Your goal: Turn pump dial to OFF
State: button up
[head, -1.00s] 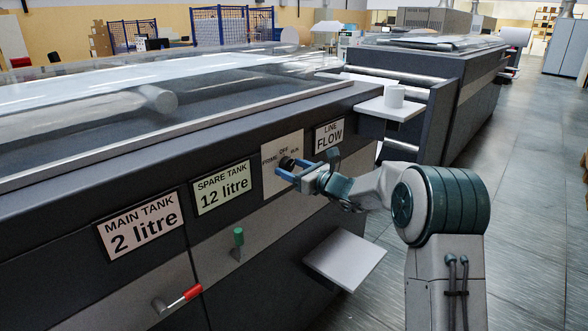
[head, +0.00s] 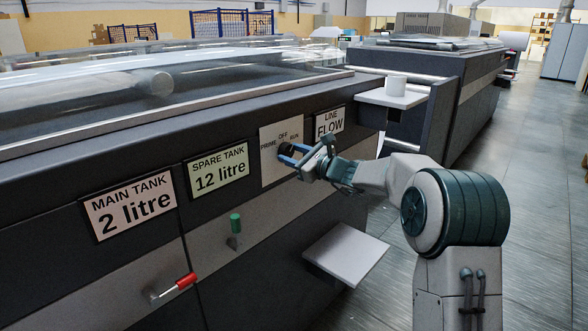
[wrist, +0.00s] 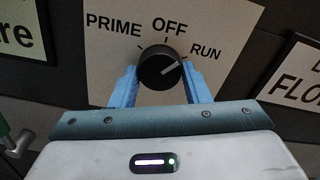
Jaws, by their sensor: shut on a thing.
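The pump dial (wrist: 155,60) is a round black knob with a white pointer line, on a pale plate (wrist: 105,65) marked PRIME, OFF and RUN. In the wrist view its pointer aims right and slightly up, toward the RUN side, away from the OFF mark at the top. My gripper (wrist: 160,88) has its blue fingers on the left and right sides of the knob, shut on it. In the head view my gripper (head: 288,155) reaches the plate (head: 268,165) from the right, and the fingers partly hide the dial.
MAIN TANK (head: 130,207) and SPARE TANK (head: 218,170) signs are left of the plate; the LINE FLOW sign (head: 329,122) is right. A red-handled lever (head: 180,283) and green-handled lever (head: 235,223) sit below. A grey shelf (head: 346,254) juts out under my arm.

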jog(key=n+b, duration=0.2)
jog(key=b, duration=0.1)
jog(key=n+b, duration=0.2)
jog(key=b, duration=0.1)
jog(key=shift+f+n+b, duration=0.3)
jog(key=shift+f+b, duration=0.05)
jog(key=shift+b, duration=0.05)
jog(key=n+b, duration=0.1)
jog(key=b, duration=0.1)
jog(key=n+b, duration=0.2)
jog(key=shift+r+n, duration=0.25)
jog(key=shift+n, duration=0.05)
jog(key=shift+r, duration=0.1)
jog(key=o, duration=1)
jog(key=shift+a, duration=0.1)
jog(key=shift+c, duration=0.2)
